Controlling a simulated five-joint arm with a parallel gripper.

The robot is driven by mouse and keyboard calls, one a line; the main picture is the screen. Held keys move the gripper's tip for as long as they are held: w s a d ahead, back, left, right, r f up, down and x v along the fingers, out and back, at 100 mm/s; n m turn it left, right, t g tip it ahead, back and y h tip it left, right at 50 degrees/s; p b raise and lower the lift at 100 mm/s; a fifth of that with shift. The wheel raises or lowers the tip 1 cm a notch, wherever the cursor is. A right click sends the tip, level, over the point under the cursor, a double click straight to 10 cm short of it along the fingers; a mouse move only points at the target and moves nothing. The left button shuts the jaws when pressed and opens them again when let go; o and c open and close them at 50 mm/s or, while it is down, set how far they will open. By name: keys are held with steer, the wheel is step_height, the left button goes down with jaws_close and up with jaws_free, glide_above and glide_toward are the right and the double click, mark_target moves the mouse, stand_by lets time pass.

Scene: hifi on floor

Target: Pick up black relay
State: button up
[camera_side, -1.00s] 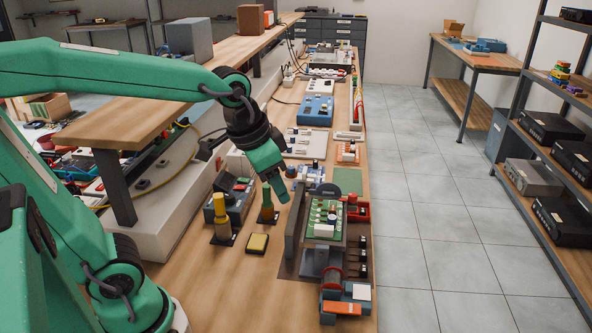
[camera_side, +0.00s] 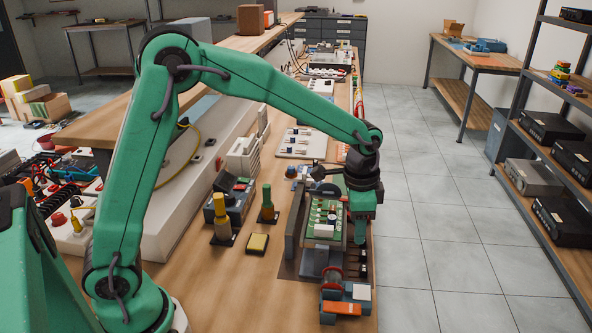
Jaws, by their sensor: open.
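Small black blocks that look like relays (camera_side: 362,268) stand in a short row along the right edge of the brown work mat (camera_side: 300,262), beside the green circuit board (camera_side: 322,224). My gripper (camera_side: 360,243) points down at the far end of this row, just right of the board. It is open, and I see nothing held in it. Its fingertips are small here, and I cannot tell whether they touch a block. The gripper hides the far part of the row.
Yellow and green upright tools (camera_side: 222,222) and a yellow pad (camera_side: 257,243) are left of the mat. The near-left bench top is bare. The bench's right edge is close to my gripper.

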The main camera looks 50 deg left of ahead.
steer(key=m, duration=0.1)
glide_above(364, 268)
steer(key=shift+g, duration=0.4)
step_height(364, 268, down, 5)
steer(key=shift+w+r, duration=0.1)
steer(key=shift+f, duration=1.25)
steer(key=shift+f, duration=0.1)
steer(key=shift+f, duration=2.5)
steer(key=shift+c, duration=0.3)
jaws_close()
